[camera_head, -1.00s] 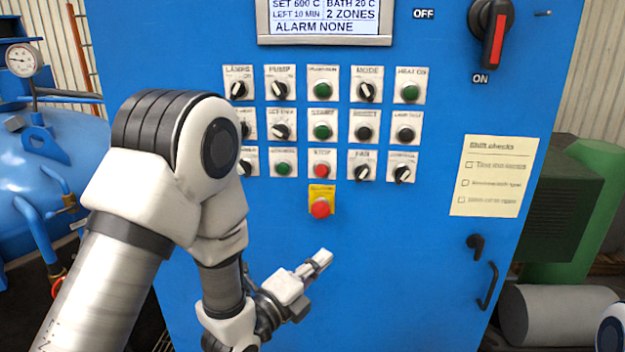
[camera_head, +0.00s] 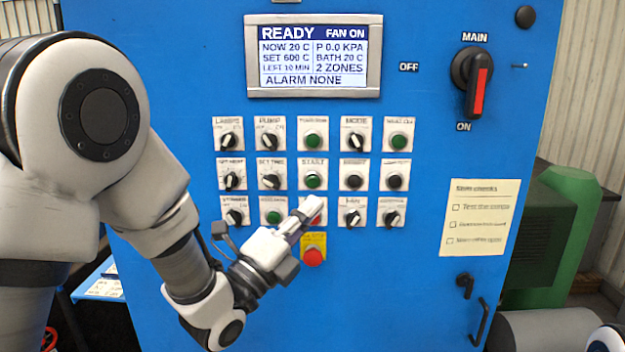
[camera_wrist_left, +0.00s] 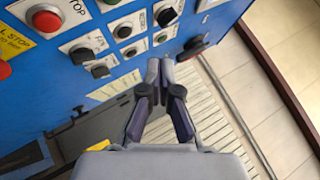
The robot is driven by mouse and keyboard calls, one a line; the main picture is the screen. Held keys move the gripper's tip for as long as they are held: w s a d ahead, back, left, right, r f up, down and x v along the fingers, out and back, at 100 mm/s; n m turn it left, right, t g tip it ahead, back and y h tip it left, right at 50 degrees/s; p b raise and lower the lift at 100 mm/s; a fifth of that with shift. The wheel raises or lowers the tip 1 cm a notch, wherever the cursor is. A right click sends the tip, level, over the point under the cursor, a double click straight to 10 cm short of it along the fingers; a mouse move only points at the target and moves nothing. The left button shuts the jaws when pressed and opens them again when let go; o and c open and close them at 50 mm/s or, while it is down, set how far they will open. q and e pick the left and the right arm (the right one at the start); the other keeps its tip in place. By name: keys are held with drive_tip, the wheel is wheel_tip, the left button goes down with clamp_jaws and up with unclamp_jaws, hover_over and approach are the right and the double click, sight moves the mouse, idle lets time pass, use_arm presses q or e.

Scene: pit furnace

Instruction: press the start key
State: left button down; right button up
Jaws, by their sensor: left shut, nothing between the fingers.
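The start key (camera_head: 313,180) is a green round button on a white plate labelled START, in the middle row of the blue cabinet's panel. My left gripper (camera_head: 315,205) is shut and empty. Its fingertips appear just below the start key in the head view, covering part of the red stop button (camera_head: 317,220). I cannot tell whether they touch the panel there. In the left wrist view the closed fingers (camera_wrist_left: 160,65) point toward the panel's knobs, with a red button (camera_wrist_left: 46,19) at upper left. My right gripper is out of view.
The display (camera_head: 313,55) reads READY, FAN ON, ALARM NONE. Knobs and buttons surround the start key closely. A red emergency button (camera_head: 313,256) on yellow is below. The main switch (camera_head: 474,82) is at upper right, above a paper checklist (camera_head: 479,217).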

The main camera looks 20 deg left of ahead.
sight(313, 181)
use_arm(q)
drive_tip(key=w+a+p, duration=0.1)
drive_tip(key=w+a, duration=0.1)
drive_tip(key=w, duration=0.5)
drive_tip(key=shift+w+p, duration=0.2)
drive_tip(key=shift+p, duration=0.2)
drive_tip(key=shift+a, duration=0.1)
drive_tip(key=shift+f, duration=0.1)
idle(0.7)
drive_tip(key=shift+w+b, duration=0.25)
drive_tip(key=shift+b, duration=0.15)
drive_tip(key=shift+w+a, duration=0.1)
drive_tip(key=shift+w, duration=0.05)
